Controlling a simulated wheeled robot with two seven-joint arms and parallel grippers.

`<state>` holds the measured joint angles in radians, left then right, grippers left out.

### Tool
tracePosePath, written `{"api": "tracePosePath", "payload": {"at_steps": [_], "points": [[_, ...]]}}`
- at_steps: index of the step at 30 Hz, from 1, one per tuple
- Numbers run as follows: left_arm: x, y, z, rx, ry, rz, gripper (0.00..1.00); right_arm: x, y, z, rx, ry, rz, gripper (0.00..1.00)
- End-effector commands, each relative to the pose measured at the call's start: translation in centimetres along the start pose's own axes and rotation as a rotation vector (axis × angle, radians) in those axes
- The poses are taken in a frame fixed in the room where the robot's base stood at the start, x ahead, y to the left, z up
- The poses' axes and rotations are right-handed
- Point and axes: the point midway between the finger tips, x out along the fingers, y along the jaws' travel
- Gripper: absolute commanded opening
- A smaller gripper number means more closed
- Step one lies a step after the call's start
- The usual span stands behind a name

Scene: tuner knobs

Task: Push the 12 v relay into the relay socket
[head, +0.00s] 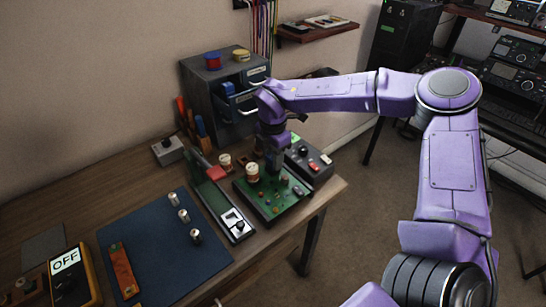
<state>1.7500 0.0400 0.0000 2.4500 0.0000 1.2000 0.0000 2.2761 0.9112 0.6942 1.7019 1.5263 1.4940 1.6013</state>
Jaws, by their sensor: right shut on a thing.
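My right gripper (273,168) points straight down over the back part of the green circuit board (268,207), close to its surface. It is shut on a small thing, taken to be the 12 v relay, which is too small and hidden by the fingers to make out. The relay socket is not distinguishable; the gripper covers that part of the board. I cannot tell whether the held thing touches the board. My left gripper is not in view.
A cream coil (252,172) stands left of the gripper. A dark control box (309,162) is close on the right. A narrow panel (220,205) lies left of the board. Silver knobs (183,215) stand on the blue mat (150,255). A drawer cabinet (205,95) stands behind.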

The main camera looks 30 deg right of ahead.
Motion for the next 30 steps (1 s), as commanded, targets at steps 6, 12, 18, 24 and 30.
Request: {"api": "tracePosePath", "payload": {"at_steps": [6,12,18,24,30], "points": [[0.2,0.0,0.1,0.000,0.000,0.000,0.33,0.2,0.0,0.0,0.000,0.000,0.000,0.06],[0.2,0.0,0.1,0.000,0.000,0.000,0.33,0.2,0.0,0.0,0.000,0.000,0.000,0.06],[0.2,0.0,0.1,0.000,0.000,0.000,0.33,0.2,0.0,0.0,0.000,0.000,0.000,0.66],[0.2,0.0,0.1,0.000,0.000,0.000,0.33,0.0,0.0,0.0,0.000,0.000,0.001,0.66],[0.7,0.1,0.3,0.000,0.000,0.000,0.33,-3.4,0.1,0.0,0.001,-0.001,0.005,0.66]]}}
